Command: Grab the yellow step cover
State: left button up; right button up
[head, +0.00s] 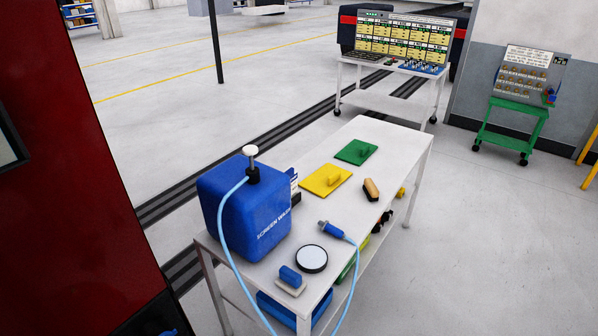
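The yellow step cover (324,180) appears to be the flat yellow plate with a raised yellow handle on top. It lies flat on the white table, about mid-length, between a blue container and a green plate. Nothing covers it except that its left corner sits close to small items beside the blue container. Neither of my grippers shows in the head view.
The white table (395,160) also holds a blue screen wash container (240,215) with a hose, a green plate (356,151), a brush (371,189), a round disc (311,258) and a blue-handled block (290,279). A dark red panel (75,180) fills the left. Floor right of the table is clear.

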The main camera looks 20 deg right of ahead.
aim_at(323, 182)
jog(key=i+l+u, duration=0.1)
jog(key=l, duration=0.35)
jog(key=i+l+u, duration=0.1)
jog(key=l, duration=0.35)
jog(key=i+l+u, duration=0.1)
jog(key=l, duration=0.4)
jog(key=i+l+u, duration=0.15)
jog(key=l, duration=0.35)
jog(key=i+l+u, duration=0.1)
jog(key=l, duration=0.4)
